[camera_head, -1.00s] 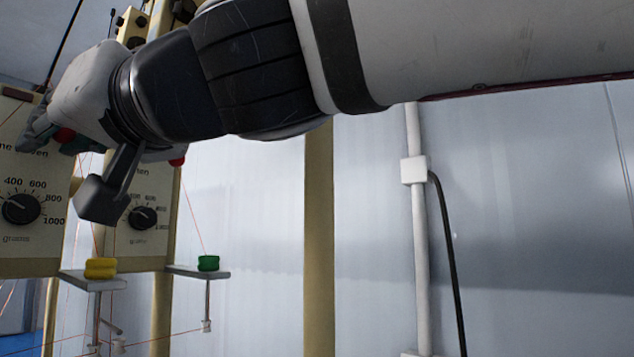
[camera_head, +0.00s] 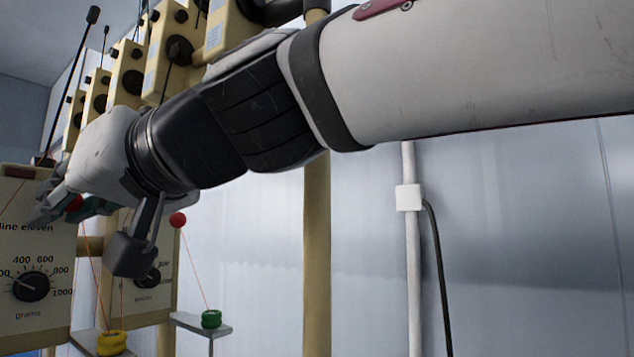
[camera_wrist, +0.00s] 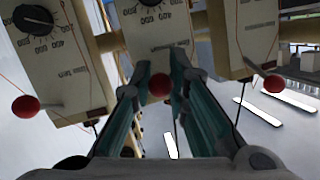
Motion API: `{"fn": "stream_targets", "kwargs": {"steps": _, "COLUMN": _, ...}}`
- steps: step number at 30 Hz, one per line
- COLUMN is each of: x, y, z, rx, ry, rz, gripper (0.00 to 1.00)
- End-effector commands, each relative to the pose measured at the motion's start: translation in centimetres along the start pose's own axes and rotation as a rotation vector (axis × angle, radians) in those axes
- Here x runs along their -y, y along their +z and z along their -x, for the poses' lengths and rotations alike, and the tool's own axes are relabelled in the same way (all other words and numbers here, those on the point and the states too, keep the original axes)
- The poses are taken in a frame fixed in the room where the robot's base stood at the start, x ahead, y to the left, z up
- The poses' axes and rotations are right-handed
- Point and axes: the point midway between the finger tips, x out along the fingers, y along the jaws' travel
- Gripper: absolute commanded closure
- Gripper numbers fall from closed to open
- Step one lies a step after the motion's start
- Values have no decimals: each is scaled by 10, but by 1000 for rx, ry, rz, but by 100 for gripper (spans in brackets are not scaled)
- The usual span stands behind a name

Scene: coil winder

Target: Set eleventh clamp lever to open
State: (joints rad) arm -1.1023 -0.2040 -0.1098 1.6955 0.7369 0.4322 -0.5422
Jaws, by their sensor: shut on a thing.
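The line eleven panel (camera_head: 28,250) stands at the left edge of the head view, with a dial marked in grams (camera_head: 30,287). My gripper (camera_head: 55,208) is in front of its upper part. A red ball-ended lever (camera_head: 74,203) shows at my fingers. In the wrist view, my teal-padded fingers (camera_wrist: 160,92) are shut on the red ball (camera_wrist: 159,86), in front of the middle panel (camera_wrist: 158,38). The fingers hide most of the lever's stem, so its angle is hard to tell.
Neighbouring panels carry red-ball levers on the left (camera_wrist: 26,106) and right (camera_wrist: 274,84) of the wrist view. Thin wires run near my gripper. Yellow (camera_head: 112,343) and green (camera_head: 211,319) spools sit on small shelves below. The wall at right is clear apart from a conduit.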

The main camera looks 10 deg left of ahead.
Motion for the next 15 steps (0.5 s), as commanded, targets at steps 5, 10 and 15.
{"fn": "stream_targets", "kwargs": {"steps": 5, "x": 4, "y": -9, "z": 4, "rx": 88, "ry": 20, "rz": -18, "gripper": 100}}
{"fn": "stream_targets", "kwargs": {"steps": 10, "x": 5, "y": -13, "z": 5, "rx": 175, "ry": 38, "rz": -36, "gripper": 100}}
{"fn": "stream_targets", "kwargs": {"steps": 15, "x": 7, "y": -18, "z": 6, "rx": 268, "ry": 55, "rz": -55, "gripper": 100}}
